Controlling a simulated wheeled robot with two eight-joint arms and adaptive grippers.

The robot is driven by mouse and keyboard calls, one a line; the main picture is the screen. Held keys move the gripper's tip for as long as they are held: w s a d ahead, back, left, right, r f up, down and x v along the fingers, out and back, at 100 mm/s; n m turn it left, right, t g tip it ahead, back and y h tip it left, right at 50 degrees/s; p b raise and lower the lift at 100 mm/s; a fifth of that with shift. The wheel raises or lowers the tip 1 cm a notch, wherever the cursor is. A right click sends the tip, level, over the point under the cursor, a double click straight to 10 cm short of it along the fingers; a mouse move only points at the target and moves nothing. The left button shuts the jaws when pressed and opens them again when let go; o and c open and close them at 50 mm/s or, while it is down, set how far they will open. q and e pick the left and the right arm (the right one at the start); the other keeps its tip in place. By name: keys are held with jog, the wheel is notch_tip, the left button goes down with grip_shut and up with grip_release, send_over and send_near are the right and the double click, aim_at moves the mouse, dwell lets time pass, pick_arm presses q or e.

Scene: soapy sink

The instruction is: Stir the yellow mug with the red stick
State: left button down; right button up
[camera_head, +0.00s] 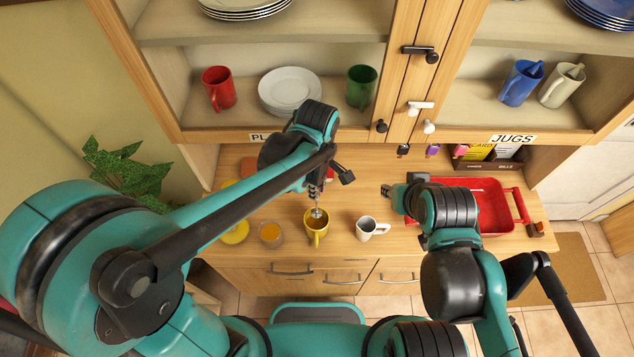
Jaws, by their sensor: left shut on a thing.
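The yellow mug (317,236) stands upright near the front edge of the wooden counter, with brown contents. My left gripper (316,192) is right above it, pointing down, shut on a thin stick. A shiny rounded tip (317,213) shows at the mug's mouth below the gripper. I take this as the stick's lower end, but its red colour cannot be made out there. The gripper and wrist hide most of the stick. My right gripper (391,194) hangs over the counter, right of the mug and apart from it; its opening cannot be told.
A white mug (368,231) stands close right of the yellow mug. An orange glass (270,235) and a yellow plate (235,233) are left. A red tray (485,190) lies at right. Cupboard shelves above hold a red mug (219,89), plates (289,90) and jugs (521,84).

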aim_at(316, 212)
pick_arm(q)
jog(key=shift+f+b, duration=4.65)
jog(key=shift+f, duration=1.25)
jog(key=shift+a, duration=0.1)
